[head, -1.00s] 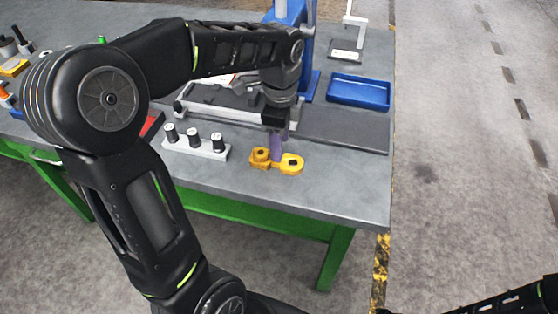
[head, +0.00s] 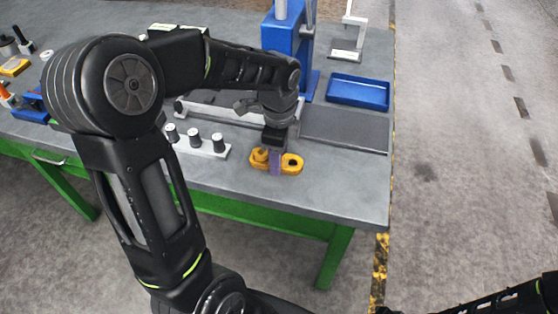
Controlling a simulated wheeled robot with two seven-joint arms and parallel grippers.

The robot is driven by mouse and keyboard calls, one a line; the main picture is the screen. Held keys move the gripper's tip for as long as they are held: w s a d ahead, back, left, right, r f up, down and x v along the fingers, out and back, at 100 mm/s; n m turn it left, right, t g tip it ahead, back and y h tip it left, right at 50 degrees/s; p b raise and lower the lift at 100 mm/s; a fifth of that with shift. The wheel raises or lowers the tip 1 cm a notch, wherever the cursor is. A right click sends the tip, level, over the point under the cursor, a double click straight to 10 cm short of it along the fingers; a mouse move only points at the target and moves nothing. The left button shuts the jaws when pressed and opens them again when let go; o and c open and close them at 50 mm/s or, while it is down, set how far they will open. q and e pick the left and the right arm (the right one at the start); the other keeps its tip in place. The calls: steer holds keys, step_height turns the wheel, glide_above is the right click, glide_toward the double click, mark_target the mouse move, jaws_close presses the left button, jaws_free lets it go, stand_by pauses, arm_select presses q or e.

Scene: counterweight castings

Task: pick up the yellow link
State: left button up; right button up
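The yellow link (head: 291,164), with a rounded lobe at each end and a dark hole in the right one, lies on the grey workbench near its front edge. My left gripper (head: 274,167) points straight down at the middle of the link, its purple fingers between the two lobes. The fingers overlap the link's narrow middle in the head view. The gap between them is too small to see, so I cannot tell if they are closed on it. At the lower right only part of my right arm shows; its gripper is out of view.
Behind are a dark grey plate (head: 345,130), a blue tray (head: 358,92) and a blue press stand (head: 285,38). The bench (head: 330,190) is bare right of the link.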

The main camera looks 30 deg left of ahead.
arm_select(q)
steer(key=shift+c, duration=0.4)
jaws_close()
stand_by(0.9)
